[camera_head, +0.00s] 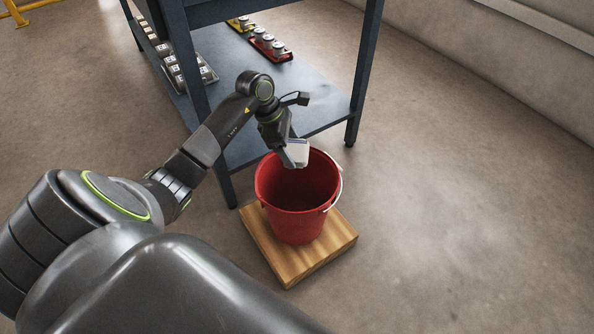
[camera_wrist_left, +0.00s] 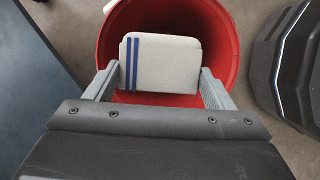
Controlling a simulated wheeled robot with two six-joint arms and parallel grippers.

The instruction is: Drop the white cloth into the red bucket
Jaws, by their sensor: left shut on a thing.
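The white cloth (camera_wrist_left: 172,68), folded with two blue stripes, is held between the two fingers of my left gripper (camera_wrist_left: 160,85). In the head view the cloth (camera_head: 297,153) shows as a small pale patch at the tip of the left gripper (camera_head: 288,148). The red bucket (camera_head: 297,215) stands upright, its open mouth facing up. The cloth is over the back part of the bucket's opening, and in the left wrist view the bucket's red rim (camera_wrist_left: 228,40) surrounds it. The bucket's inside looks empty where visible. My right gripper is not in view.
The bucket stands on a wooden block (camera_head: 326,248) on the concrete floor. A dark blue table frame (camera_head: 330,100) with a lower shelf is close behind it. Red (camera_head: 270,46) and yellow trays with metal parts lie on that shelf. Floor at the right is clear.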

